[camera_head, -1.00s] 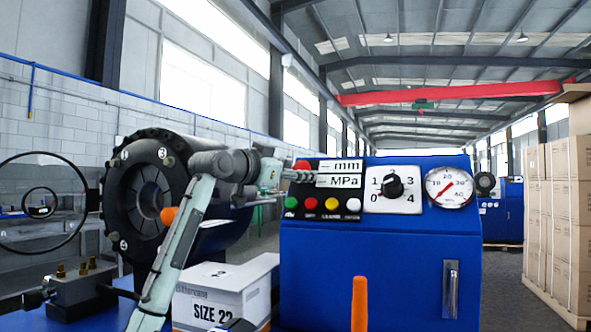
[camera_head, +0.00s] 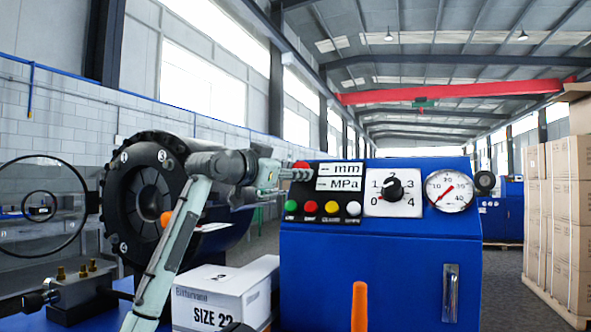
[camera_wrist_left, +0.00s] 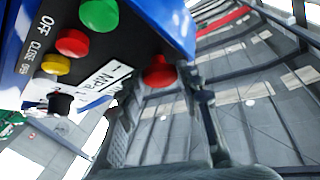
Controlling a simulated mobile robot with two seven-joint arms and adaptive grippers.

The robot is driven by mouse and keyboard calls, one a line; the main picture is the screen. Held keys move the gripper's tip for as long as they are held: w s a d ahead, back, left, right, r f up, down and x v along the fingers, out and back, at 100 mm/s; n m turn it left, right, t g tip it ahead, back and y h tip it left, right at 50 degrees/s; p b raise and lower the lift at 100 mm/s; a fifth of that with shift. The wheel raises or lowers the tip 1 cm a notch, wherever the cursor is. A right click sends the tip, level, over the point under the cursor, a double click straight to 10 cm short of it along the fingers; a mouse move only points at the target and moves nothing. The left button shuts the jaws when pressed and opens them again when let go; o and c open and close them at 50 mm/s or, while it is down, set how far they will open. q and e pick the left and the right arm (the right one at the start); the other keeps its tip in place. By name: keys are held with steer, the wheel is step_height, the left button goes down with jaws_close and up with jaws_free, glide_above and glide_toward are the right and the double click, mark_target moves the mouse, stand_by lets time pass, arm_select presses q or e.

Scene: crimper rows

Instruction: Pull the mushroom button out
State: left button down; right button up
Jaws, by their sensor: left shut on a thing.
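The red mushroom button (camera_head: 301,164) is at the top left corner of the control panel (camera_head: 300,192) on the blue machine. It also shows in the left wrist view (camera_wrist_left: 160,71), between the fingertips. My left gripper (camera_head: 290,174) reaches in from the left and is shut on the button, hiding part of it in the head view. My right gripper is not in view.
The panel carries green, red, yellow and white buttons (camera_head: 331,207), a display (camera_head: 340,176), a rotary knob (camera_head: 393,188) and a gauge (camera_head: 450,190). An orange lever (camera_head: 359,305) rises in front.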

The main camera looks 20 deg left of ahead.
arm_select(q)
steer(key=shift+s, duration=0.1)
steer(key=c, duration=1)
jaws_free()
steer(key=shift+s+r, duration=0.1)
steer(key=shift+s, duration=0.05)
steer(key=v, duration=1.2)
steer(key=shift+a, duration=0.1)
